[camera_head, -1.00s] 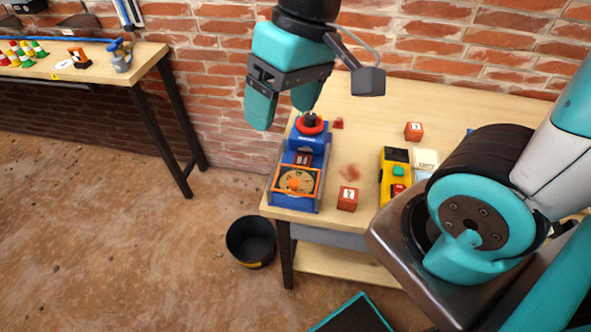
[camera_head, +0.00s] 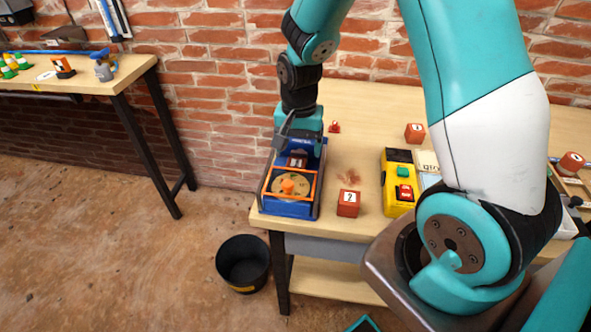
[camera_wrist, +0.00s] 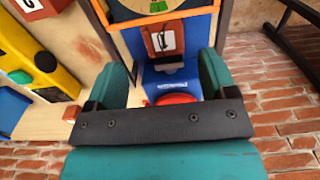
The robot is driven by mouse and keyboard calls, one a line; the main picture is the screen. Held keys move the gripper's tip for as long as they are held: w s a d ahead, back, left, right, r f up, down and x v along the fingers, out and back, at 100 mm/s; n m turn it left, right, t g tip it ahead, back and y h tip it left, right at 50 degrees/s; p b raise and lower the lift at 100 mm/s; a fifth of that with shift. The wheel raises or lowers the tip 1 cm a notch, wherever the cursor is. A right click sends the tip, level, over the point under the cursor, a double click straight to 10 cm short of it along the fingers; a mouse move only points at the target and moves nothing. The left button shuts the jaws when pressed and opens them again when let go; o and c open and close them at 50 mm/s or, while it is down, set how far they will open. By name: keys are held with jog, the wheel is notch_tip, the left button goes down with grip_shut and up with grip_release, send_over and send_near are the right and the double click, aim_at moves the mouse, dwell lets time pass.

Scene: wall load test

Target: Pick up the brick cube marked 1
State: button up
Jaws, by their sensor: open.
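The brick-red cube marked 1 (camera_wrist: 165,40) sits in the blue machine (camera_wrist: 188,88), with its numbered face toward the wrist camera. In the head view the cube (camera_head: 297,159) is small and partly hidden, just in front of my gripper (camera_head: 298,128). In the wrist view my gripper (camera_wrist: 162,70) is open, one teal finger on each side of the view of the cube. Nothing is between the fingers; the cube lies a little beyond the tips. The exact gap is hard to tell.
An orange-framed dial (camera_head: 289,187) is on the machine's front. A cube marked 2 (camera_head: 348,203), another red cube (camera_head: 414,133) and a yellow device (camera_head: 398,190) share the bench. A black bucket (camera_head: 243,262) stands on the floor. The brick wall is close behind.

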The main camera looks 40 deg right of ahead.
aim_at(296, 163)
jog(key=shift+w+a+f, duration=0.1)
jog(key=shift+a+f, duration=0.05)
jog(key=shift+f, duration=1.4)
jog(key=shift+a+f, duration=0.15)
jog(key=shift+f, duration=1.4)
jog(key=c, duration=1.1)
jog(key=shift+r+p, duration=0.15)
jog(key=shift+p, duration=0.2)
